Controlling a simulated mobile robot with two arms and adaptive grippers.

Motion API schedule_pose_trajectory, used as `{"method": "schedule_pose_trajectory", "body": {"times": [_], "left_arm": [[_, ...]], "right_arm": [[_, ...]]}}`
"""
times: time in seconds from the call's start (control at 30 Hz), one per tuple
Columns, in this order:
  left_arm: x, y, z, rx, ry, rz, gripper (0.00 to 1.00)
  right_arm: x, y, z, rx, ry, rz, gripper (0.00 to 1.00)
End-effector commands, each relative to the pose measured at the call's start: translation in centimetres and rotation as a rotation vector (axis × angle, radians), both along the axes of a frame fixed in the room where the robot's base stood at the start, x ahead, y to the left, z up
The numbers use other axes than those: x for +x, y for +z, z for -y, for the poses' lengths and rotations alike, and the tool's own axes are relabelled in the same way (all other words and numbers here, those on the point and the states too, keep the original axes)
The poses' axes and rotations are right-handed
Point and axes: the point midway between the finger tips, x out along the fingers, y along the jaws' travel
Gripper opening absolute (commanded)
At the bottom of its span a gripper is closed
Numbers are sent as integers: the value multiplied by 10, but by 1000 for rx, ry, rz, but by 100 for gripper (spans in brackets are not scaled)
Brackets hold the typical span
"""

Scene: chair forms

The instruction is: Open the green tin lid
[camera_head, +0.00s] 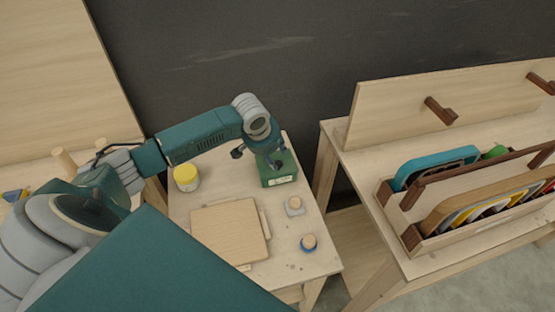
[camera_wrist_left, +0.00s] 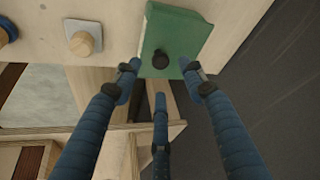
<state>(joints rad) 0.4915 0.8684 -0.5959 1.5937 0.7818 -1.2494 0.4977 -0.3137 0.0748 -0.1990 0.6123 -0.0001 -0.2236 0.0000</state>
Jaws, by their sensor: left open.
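The green tin (camera_head: 279,178) stands near the back right of the small wooden table, with a pale label on its front side. In the left wrist view its green lid (camera_wrist_left: 174,38) shows from above with a dark round knob (camera_wrist_left: 160,59), and it looks shut. My left gripper (camera_head: 256,150) is above the tin's back part in the head view. In the left wrist view my left gripper (camera_wrist_left: 157,75) has its blue fingers spread, on either side of the lid's near edge, with nothing between them. I cannot tell whether a finger touches the lid. My right gripper is not in view.
A bench (camera_head: 350,170) with a wooden rack stands to the right. A dark wall is behind.

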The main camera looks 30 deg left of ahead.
Motion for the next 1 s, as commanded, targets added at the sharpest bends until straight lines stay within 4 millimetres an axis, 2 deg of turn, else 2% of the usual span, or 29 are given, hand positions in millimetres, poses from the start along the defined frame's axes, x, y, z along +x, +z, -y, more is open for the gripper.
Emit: {"method": "schedule_pose_trajectory", "body": {"times": [0.13, 0.3, 0.43, 0.7, 0.77, 0.9, 0.93, 1.0], "left_arm": [[11, -25, 0, -1, 1, -1, 42], [19, -44, -1, -1, 0, 0, 42], [21, -50, -1, 0, -1, 1, 42], [22, -52, -1, 0, -2, 1, 42], [22, -51, -1, 1, -2, 1, 32], [21, -52, -1, 1, -2, 1, 4], [21, -51, -1, 1, -2, 1, 0], [21, -51, -1, 1, -2, 1, 0]], "right_arm": [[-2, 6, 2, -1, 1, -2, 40], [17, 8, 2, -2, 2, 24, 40], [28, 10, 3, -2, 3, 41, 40], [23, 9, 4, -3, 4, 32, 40], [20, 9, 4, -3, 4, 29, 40], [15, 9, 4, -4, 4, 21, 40], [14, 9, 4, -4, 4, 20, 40], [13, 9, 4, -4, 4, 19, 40]]}}
